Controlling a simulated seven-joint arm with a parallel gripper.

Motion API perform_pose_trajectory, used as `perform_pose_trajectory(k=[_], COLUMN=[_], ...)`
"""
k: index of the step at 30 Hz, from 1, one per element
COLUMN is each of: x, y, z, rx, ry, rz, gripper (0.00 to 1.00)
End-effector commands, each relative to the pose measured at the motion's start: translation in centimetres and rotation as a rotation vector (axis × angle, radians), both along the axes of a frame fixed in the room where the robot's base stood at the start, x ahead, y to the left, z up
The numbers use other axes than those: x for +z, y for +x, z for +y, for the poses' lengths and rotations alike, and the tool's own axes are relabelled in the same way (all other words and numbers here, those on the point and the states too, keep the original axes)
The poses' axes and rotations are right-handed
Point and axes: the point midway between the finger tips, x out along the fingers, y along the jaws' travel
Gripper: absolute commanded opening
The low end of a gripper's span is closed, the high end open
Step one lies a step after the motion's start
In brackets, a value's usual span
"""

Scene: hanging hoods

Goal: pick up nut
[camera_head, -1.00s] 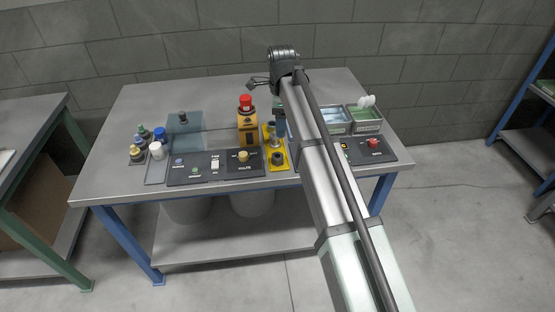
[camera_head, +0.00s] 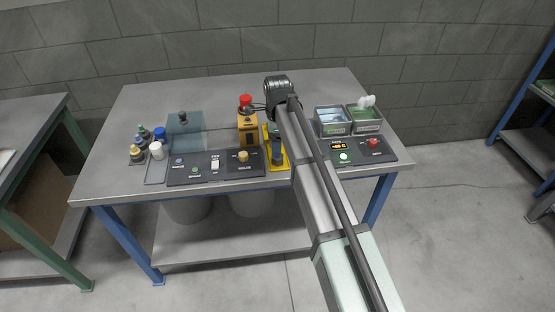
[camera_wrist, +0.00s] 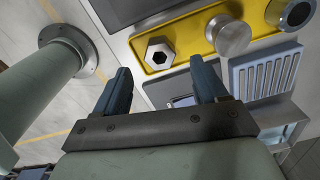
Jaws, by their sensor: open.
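The nut (camera_wrist: 159,54) shows in the wrist view as a silver hexagonal piece with a dark hole, on a yellow plate (camera_wrist: 190,30). My gripper (camera_wrist: 163,76) is open, with its two blue-grey fingers spread and the nut appearing between and just beyond their tips. No contact with the nut is visible. A silver round knob (camera_wrist: 230,38) stands on the plate to the right of the nut. In the head view my gripper (camera_head: 277,153) hangs over the yellow plate (camera_head: 285,163) and hides most of it; the nut cannot be made out there.
A yellow box with a red button (camera_head: 246,103) stands left of the gripper. Black control panels (camera_head: 213,168) line the table's front edge. Two bins (camera_head: 332,128) stand to the right. Several small bottles (camera_head: 158,150) are at the left. The table's rear is clear.

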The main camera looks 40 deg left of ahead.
Motion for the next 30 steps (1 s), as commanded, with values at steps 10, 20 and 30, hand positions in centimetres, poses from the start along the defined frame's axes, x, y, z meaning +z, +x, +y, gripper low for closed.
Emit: perform_pose_trajectory(k=[10, 20, 30], x=[-4.2, -4.6, -4.6], y=[0.0, 0.0, 0.0], z=[-0.2, -0.1, -0.1], rx=[0.0, 0.0, 0.0], ry=[-0.002, 0.0, -0.001], rz=[0.001, 0.0, 0.001], gripper=[0.72, 0.67, 0.35])
